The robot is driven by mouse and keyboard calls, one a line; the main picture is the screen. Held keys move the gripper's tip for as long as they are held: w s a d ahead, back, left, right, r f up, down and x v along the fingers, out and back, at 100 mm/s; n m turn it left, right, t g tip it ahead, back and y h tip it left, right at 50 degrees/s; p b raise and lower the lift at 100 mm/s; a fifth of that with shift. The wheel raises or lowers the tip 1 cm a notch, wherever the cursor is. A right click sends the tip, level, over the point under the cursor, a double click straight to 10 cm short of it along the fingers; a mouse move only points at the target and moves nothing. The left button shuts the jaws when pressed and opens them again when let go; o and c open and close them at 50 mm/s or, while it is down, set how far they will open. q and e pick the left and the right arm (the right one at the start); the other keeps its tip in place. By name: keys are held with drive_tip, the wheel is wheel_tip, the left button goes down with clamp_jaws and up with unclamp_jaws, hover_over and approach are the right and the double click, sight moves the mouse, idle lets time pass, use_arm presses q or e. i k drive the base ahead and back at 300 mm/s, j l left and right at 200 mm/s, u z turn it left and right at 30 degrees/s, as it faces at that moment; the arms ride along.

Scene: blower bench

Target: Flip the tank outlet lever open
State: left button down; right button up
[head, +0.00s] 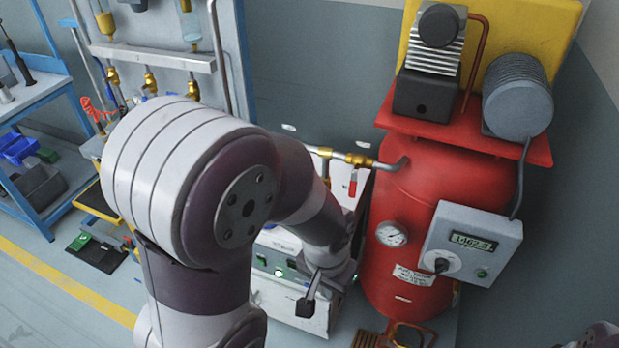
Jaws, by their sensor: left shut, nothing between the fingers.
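The red tank (425,200) stands right of centre. A pipe leaves its upper left side and carries a brass outlet valve (358,160). The red outlet lever (352,187) hangs down from this valve, across the line of the pipe. My left arm fills the middle of the view, and my left gripper (306,306) is below and left of the lever, apart from it. The gripper is shut and empty, with its fingers pointing down in front of a white cabinet.
A grey control box (470,245) with a display and a pressure gauge (391,234) are on the tank's front. The white cabinet (270,295) stands close behind my left gripper. A blue shelf (40,140) with bins is at the far left. Open floor lies at lower left.

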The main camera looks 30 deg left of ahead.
sight(353, 189)
drive_tip(key=k+j+u, duration=0.2)
drive_tip(key=u, duration=0.2)
drive_tip(key=k+j+u, duration=0.1)
drive_tip(key=j+u, duration=0.35)
